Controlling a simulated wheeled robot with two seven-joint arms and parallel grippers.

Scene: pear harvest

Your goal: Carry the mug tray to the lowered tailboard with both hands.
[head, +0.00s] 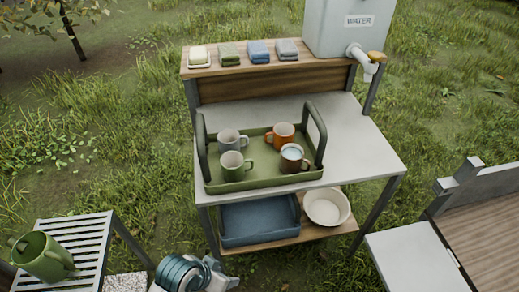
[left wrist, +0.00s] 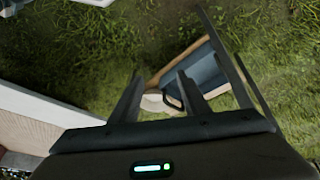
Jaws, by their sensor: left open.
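The green mug tray (head: 270,183) sits on the pale worktop of the stand in the head view, with an upright dark green handle at its left and right ends. In it stand a grey mug (head: 229,140), a green mug (head: 232,167), an orange mug (head: 282,134) and a brown mug (head: 291,160) with a pale inside. A pale panel (head: 415,258), seemingly the tailboard, lies flat and bare at lower right. My right gripper is out of view.
The worktop (head: 357,150) is clear right of the tray. A water container (head: 345,28) and folded cloths (head: 258,51) stand on the upper shelf. Below are a blue bin (head: 260,222) and a bowl (head: 327,207). A green jug (head: 42,258) stands on a slatted rack at left.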

